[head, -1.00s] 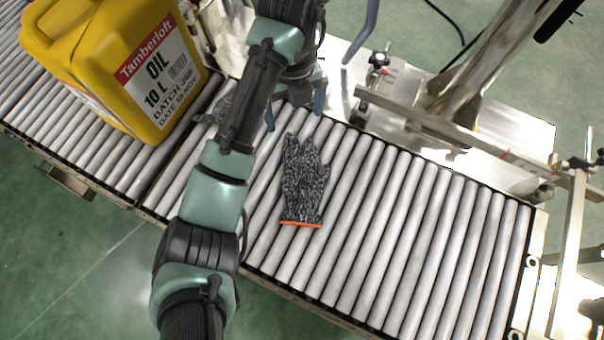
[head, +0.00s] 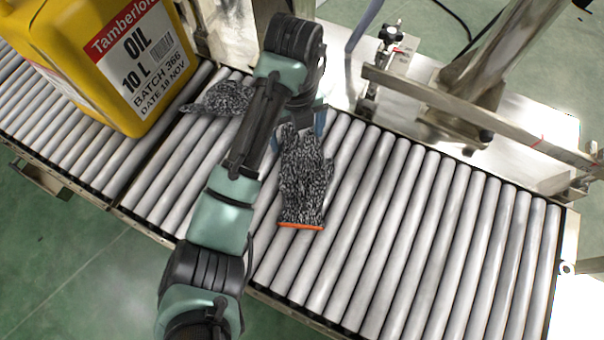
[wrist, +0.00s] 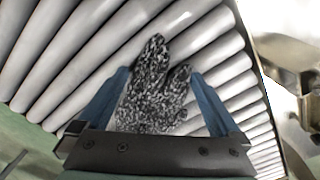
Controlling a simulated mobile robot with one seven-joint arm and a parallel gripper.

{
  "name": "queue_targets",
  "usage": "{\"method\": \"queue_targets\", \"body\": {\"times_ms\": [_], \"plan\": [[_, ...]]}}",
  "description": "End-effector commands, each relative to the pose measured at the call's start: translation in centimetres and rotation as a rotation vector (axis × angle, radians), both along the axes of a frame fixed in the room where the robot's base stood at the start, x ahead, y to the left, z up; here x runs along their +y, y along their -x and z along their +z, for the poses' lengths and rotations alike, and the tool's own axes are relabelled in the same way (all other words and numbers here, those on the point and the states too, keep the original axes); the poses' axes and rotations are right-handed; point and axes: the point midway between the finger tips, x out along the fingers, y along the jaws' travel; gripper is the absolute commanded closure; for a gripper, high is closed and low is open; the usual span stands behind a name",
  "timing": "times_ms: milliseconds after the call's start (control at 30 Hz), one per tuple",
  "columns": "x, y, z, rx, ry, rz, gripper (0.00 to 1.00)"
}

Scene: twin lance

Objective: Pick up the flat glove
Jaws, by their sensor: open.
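The flat glove (head: 304,185) is speckled black and grey with an orange cuff. It lies spread on the conveyor rollers, cuff towards the near side, its finger end partly behind my gripper in the head view. My gripper (head: 300,128) is over that finger end, one blue finger showing beside it. In the wrist view my gripper (wrist: 160,78) is open, with a speckled glove (wrist: 155,95), apparently the flat one, between its fingers. The gripper body hides the lower part of this glove. I cannot tell how high the fingers are above the rollers.
A second, crumpled speckled glove (head: 222,98) lies left of my arm. A large yellow oil canister (head: 105,60) stands on the rollers at upper left. A metal rail (head: 470,125) runs along the far side. The rollers (head: 420,230) to the right are bare.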

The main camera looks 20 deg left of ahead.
Motion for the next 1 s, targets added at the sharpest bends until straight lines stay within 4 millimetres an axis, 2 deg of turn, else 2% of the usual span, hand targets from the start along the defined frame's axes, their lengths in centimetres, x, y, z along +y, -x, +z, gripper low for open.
{"method": "queue_targets", "body": {"times_ms": [233,567,833,1000], "plan": [[0.0,0.0,-0.1,-0.001,-0.001,0.000,0.02],[0.0,0.0,-0.1,-0.001,-0.001,0.000,0.61],[0.0,0.0,0.1,-0.001,-0.001,0.000,0.62],[0.0,-0.1,1.5,-0.002,-0.001,-0.001,0.62]]}}
